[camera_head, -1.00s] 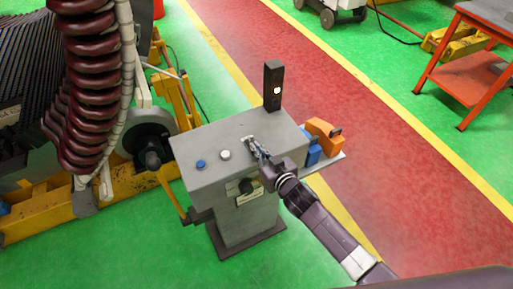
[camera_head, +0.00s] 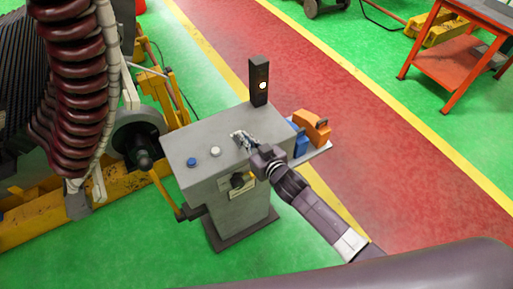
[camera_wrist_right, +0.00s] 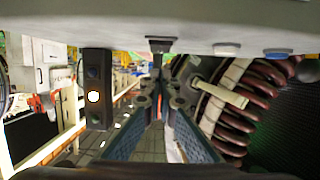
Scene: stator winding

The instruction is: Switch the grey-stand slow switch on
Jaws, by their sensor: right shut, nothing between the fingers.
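The grey stand (camera_head: 205,205) is left of centre in the head view. Its top carries a blue button (camera_head: 192,162) and a white button (camera_head: 215,151). My right gripper (camera_head: 238,136) is over the top, to the right of the white button. It is shut and empty. In the wrist view a small dark switch (camera_wrist_right: 160,44) is on the stand's top surface, just beyond my fingertips (camera_wrist_right: 161,92), in one row with the white button (camera_wrist_right: 227,50) and the blue button (camera_wrist_right: 278,53). Contact cannot be told.
A dark signal post (camera_head: 259,75) with a lit white lamp stands at the stand's back corner. A side shelf (camera_head: 317,152) holds an orange item (camera_head: 311,126) and a blue item. A large coil machine (camera_head: 75,90) is at left.

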